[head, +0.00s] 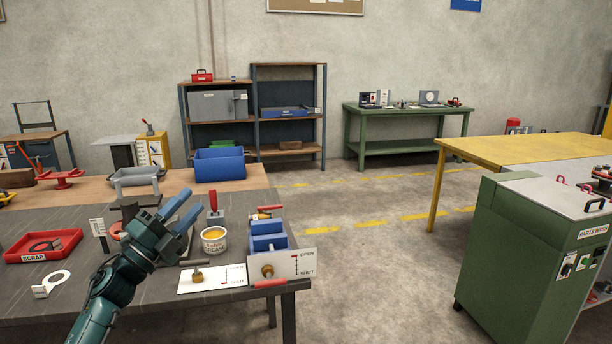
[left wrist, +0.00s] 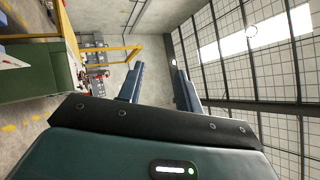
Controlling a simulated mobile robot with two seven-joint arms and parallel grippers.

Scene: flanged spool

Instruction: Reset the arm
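My left gripper (head: 182,210) is raised over the dark workbench (head: 130,300), its blue fingers pointing up and to the right. The fingers stand apart with nothing between them. In the left wrist view the same gripper (left wrist: 157,85) shows two spread fingers with only the far room behind them. My right gripper does not show. I cannot make out a flanged spool with certainty.
On the bench are a red scrap tray (head: 42,246), a yellow-topped can (head: 214,240), a blue vise-like block (head: 268,240), an open/shut panel (head: 290,266) and a blue bin (head: 219,164). A green parts washer (head: 530,260) stands right. Floor between is clear.

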